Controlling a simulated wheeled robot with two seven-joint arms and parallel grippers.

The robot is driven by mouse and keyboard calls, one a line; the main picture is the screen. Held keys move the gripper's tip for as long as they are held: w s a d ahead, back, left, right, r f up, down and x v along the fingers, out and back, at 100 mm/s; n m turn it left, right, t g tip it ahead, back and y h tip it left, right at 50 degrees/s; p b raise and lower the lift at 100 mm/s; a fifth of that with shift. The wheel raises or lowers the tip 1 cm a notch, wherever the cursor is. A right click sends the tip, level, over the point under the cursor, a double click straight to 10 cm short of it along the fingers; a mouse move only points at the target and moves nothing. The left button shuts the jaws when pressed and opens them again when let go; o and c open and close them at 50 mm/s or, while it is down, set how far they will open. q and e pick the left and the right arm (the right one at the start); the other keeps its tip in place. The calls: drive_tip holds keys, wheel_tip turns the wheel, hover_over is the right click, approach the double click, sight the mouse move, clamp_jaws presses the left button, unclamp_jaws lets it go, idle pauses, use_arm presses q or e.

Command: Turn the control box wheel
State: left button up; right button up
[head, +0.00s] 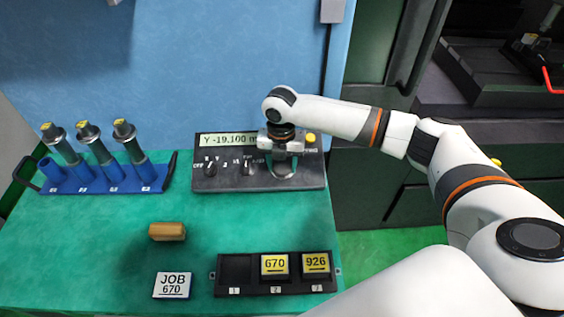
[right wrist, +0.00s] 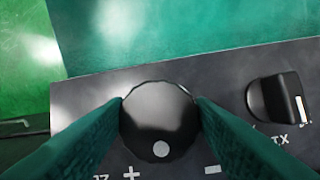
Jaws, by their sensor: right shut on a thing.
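The control box (head: 225,180) stands at the back of the green table, and its display reads "Y -19.100". Its black round wheel (right wrist: 160,122) fills the middle of the right wrist view, with a pale dot near its lower rim and plus and minus marks beside it. My right gripper (head: 283,168) points down over the right part of the box. In the right wrist view its two green fingers touch the wheel's left and right sides, so it is shut on the wheel. In the head view the gripper mostly hides the wheel. My left gripper is not in view.
Two selector knobs (head: 247,168) sit left of the wheel, and a yellow button (head: 310,138) is at the back right. A blue rack (head: 75,188) with several tools stands left. A tan block (head: 167,231), a JOB 670 card (head: 173,285) and a black tray (head: 237,270) lie in front.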

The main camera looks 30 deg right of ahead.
drive_tip(key=m+y+p, duration=0.1)
drive_tip(key=m+p, duration=0.2)
drive_tip(key=shift+s+d+r+t+p, duration=0.1)
drive_tip(key=shift+r+t+p, duration=0.05)
drive_tip(key=shift+t+p, duration=0.2)
drive_tip(key=m+y+p, duration=0.1)
drive_tip(key=m+p, duration=0.1)
drive_tip(key=m, duration=0.1)
drive_tip(key=shift+t, duration=0.35)
drive_tip(key=m+t+p, duration=0.1)
drive_tip(key=m+p, duration=0.1)
drive_tip(key=m, duration=0.1)
drive_tip(key=shift+y, duration=0.3)
drive_tip(key=m+t+p, duration=0.1)
drive_tip(key=m+p, duration=0.1)
drive_tip(key=m, duration=0.1)
drive_tip(key=shift+s+d+m, duration=0.1)
drive_tip(key=shift+m, duration=0.3)
drive_tip(key=m+p, duration=0.1)
drive_tip(key=m+t+p, duration=0.1)
drive_tip(key=m, duration=0.1)
drive_tip(key=shift+s+f+m+t, duration=0.1)
drive_tip(key=shift+f+m+t, duration=0.1)
drive_tip(key=shift+m+t, duration=0.1)
drive_tip(key=shift+m+t+p, duration=0.5)
drive_tip(key=shift+m+p, duration=0.35)
drive_tip(key=shift+m, duration=0.25)
drive_tip(key=shift+f+m+t+h+p, duration=0.15)
drive_tip(key=shift+m+t+h+p, duration=0.25)
drive_tip(key=shift+m, duration=0.7)
